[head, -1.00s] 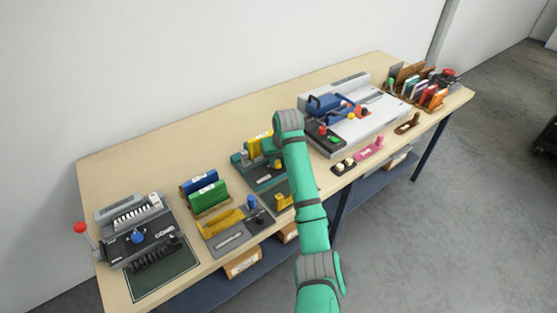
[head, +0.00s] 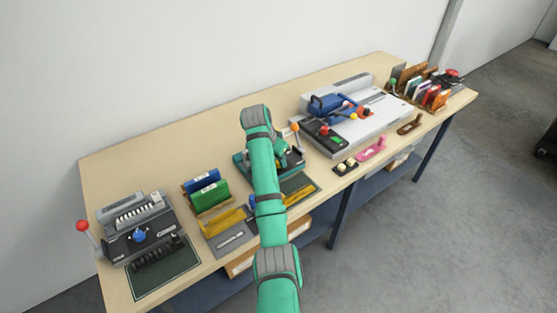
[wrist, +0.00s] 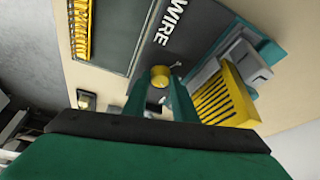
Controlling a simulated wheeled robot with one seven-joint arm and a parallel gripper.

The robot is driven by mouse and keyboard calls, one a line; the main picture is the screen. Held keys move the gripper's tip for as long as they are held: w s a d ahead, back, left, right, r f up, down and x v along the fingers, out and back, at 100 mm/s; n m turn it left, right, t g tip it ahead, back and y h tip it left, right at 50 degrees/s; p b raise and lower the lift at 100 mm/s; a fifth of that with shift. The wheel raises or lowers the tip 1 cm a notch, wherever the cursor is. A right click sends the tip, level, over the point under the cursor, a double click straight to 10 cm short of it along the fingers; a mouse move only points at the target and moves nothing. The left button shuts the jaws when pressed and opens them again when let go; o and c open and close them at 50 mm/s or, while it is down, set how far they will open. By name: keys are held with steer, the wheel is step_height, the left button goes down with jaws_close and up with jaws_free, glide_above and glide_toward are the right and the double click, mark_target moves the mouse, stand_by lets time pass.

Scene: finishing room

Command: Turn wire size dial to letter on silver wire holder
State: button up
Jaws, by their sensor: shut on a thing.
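The teal wire machine (head: 297,162) stands mid-table in the head view, partly hidden by my arm. The wrist view shows its dark top with white "WIRE" lettering (wrist: 178,20) and a round yellow dial (wrist: 160,76). My gripper (wrist: 162,84) is over the machine, its green fingers shut on the yellow dial. Any letter or pointer on the dial is not legible. A yellow ribbed piece (wrist: 225,98) stands right of the fingers, beside a grey block (wrist: 238,62). I cannot pick out a silver wire holder or its letter.
Left of my arm are blue (head: 201,179) and green (head: 208,194) holders and the comb machine (head: 138,235) with a red-knobbed lever. A large grey machine (head: 375,120) stands to the right. An orange-tipped lever (head: 295,128) rises just right of my arm.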

steer(key=m+g+h, duration=0.1)
steer(key=m, duration=0.3)
steer(key=shift+w+m, duration=0.15)
steer(key=shift+m, duration=0.15)
stand_by(0.5)
steer(key=o, duration=1)
steer(key=shift+o, duration=0.2)
steer(key=shift+a+r, duration=0.1)
steer(key=v, duration=1)
steer(key=shift+r, duration=0.25)
steer(key=shift+a, duration=0.15)
